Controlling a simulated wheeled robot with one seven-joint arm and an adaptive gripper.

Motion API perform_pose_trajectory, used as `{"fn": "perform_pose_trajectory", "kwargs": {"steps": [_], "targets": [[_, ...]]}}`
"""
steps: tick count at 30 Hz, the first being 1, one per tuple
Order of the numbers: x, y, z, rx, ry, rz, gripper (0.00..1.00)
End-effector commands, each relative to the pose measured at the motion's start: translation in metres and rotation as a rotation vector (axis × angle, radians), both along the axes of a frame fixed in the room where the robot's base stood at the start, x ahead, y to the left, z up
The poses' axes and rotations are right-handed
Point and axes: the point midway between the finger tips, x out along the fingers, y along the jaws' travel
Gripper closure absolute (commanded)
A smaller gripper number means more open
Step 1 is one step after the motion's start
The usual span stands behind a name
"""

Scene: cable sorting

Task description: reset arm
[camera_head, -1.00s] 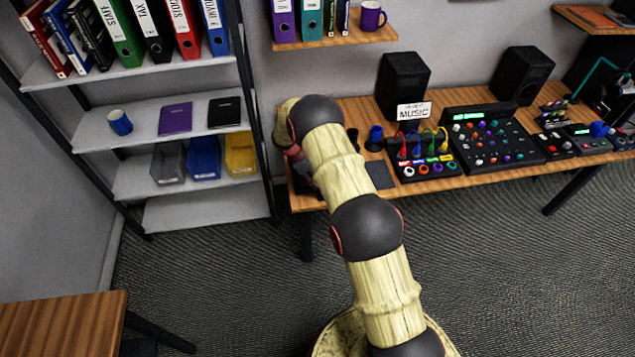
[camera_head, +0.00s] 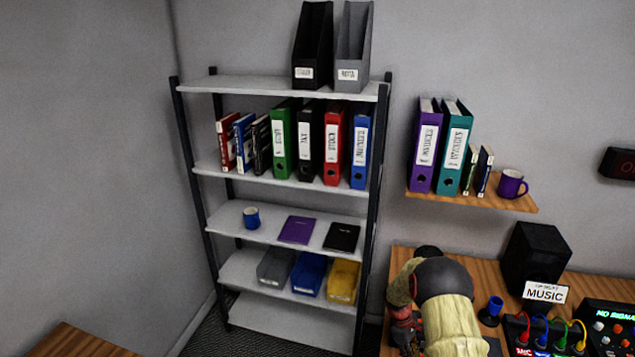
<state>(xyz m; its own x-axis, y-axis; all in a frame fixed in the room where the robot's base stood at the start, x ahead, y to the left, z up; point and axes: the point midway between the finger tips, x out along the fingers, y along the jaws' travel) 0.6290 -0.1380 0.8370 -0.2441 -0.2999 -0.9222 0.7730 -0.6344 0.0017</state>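My arm reaches up from the bottom of the head view, its pale yellow link and dark joint over the left end of the wooden desk (camera_head: 487,268). My gripper (camera_head: 402,332) is mostly hidden beside and behind the arm at the desk's left edge. Only dark and reddish parts of it show. Its fingertips cannot be made out, so I cannot tell whether it is open or holds anything.
A shelf rack (camera_head: 275,228) with binders, a blue mug (camera_head: 251,218) and bins stands left of my arm. A wall shelf (camera_head: 470,200) is above.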

Motion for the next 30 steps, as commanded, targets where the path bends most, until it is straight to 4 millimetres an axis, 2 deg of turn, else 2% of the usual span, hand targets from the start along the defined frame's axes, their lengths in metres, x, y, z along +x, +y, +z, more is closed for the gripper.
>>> {"fn": "perform_pose_trajectory", "kwargs": {"steps": [1, 8, 14, 21, 30], "targets": [[-0.008, 0.004, 0.013, 0.000, -0.010, -0.051, 0.73], [-0.042, 0.022, 0.061, -0.001, -0.046, -0.249, 0.73], [-0.072, 0.042, 0.123, 0.004, -0.109, -0.420, 0.73], [-0.117, 0.066, 0.197, 0.028, -0.202, -0.603, 0.73], [-0.181, 0.093, 0.269, 0.086, -0.324, -0.767, 0.73]]}}
